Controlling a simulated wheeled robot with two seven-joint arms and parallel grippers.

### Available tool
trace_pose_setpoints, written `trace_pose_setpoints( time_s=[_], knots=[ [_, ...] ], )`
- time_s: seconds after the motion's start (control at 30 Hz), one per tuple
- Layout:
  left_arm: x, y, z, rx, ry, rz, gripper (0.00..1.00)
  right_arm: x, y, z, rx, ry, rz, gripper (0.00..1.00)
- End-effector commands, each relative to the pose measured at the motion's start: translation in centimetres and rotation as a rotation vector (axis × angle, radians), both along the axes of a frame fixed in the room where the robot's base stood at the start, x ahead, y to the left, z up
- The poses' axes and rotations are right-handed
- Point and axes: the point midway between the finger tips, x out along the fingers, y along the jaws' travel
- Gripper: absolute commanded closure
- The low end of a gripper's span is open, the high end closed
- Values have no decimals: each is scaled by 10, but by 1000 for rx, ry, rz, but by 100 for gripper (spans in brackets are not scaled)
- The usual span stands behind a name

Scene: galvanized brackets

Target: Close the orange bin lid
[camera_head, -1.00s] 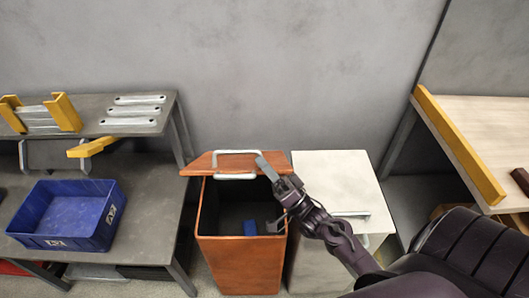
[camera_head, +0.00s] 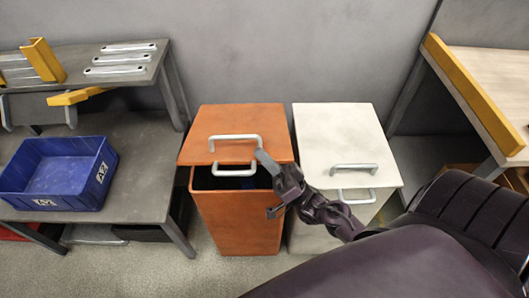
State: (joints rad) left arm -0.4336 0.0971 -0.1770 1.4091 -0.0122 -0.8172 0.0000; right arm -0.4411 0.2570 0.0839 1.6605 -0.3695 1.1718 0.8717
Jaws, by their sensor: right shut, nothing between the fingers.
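The orange bin (camera_head: 237,222) stands on the floor at the middle. Its orange lid (camera_head: 235,117) is hinged at the back and lies tilted low over the bin, with a dark gap showing below its front edge. A pale handle (camera_head: 236,137) sits on the lid, and another pale bar shows at its front edge. My right gripper (camera_head: 263,158) is shut and empty at the lid's front right edge, beside the handle. Whether it touches the lid is unclear. My left gripper is not in view.
A white bin (camera_head: 337,130) with its lid down stands close on the right. A grey workbench (camera_head: 135,160) on the left holds a blue crate (camera_head: 20,197), with metal brackets on the shelf above. A wooden-topped table (camera_head: 480,70) with a yellow edge is at right.

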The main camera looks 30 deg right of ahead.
Motion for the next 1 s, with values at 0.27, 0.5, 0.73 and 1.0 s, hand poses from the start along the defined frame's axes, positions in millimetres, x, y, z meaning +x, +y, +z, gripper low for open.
trace_pose_setpoints(
  time_s=[0.27,0.5,0.73,1.0],
  knots=[
    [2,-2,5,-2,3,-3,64,-1,1,-2,1,-1,0,100],
    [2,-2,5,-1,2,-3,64,-1,1,-2,1,0,0,100],
    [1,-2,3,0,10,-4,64,-8,-3,-11,0,4,0,100],
    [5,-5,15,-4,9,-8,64,-54,-28,-24,-1,5,0,100]
  ],
)
